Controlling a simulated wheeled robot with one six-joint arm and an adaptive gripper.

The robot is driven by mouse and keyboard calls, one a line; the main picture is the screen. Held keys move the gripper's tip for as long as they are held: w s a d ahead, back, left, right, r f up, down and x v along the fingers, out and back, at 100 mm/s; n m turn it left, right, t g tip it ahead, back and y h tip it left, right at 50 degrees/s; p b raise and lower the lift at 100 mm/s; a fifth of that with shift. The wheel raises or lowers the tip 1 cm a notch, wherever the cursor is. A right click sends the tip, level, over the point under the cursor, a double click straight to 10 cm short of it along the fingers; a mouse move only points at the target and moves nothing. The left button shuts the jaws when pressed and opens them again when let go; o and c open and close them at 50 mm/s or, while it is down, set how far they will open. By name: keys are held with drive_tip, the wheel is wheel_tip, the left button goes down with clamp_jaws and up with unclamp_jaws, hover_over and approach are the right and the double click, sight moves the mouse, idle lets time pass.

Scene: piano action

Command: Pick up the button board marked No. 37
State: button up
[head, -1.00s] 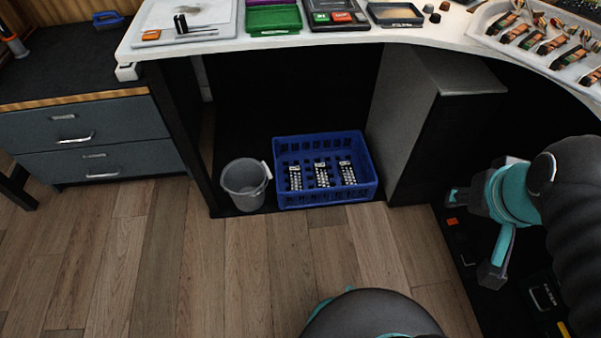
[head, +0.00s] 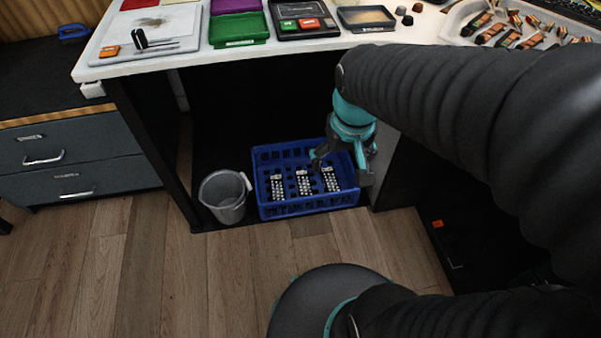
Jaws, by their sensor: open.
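Three dark button boards with rows of pale round buttons stand side by side in a blue crate (head: 310,207) on the floor under the bench. They are the left board (head: 277,188), the middle board (head: 304,184) and the right board (head: 330,179). Their markings are too small to read, so I cannot tell which is No. 37. My gripper (head: 338,168) is open and empty, in front of the crate's right part in this view. It hides part of the crate's back right side. I cannot tell its height above the boards.
A grey bucket (head: 225,197) stands just left of the crate. The white bench top (head: 330,45) overhangs, with trays and tools on it. A drawer cabinet (head: 75,150) is at the left. The wooden floor (head: 190,285) in front is clear.

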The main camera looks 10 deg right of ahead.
drive_tip(key=w+f+g, duration=0.3)
drive_tip(key=w+f, duration=0.9)
drive_tip(key=f, duration=0.3)
drive_tip(key=t+b, duration=0.1)
drive_tip(key=t, duration=0.1)
approach(304, 183)
drive_tip(key=f, duration=0.3)
drive_tip(key=shift+s+b, duration=0.3)
drive_tip(key=shift+w+f, duration=0.2)
drive_tip(key=shift+f, duration=0.9)
drive_tip(key=shift+w+f, duration=0.2)
drive_tip(key=shift+f, duration=0.85)
drive_tip(key=shift+w+f, duration=0.25)
drive_tip(key=shift+f, duration=0.85)
drive_tip(key=c, duration=1.4)
drive_tip(key=shift+r, duration=0.1)
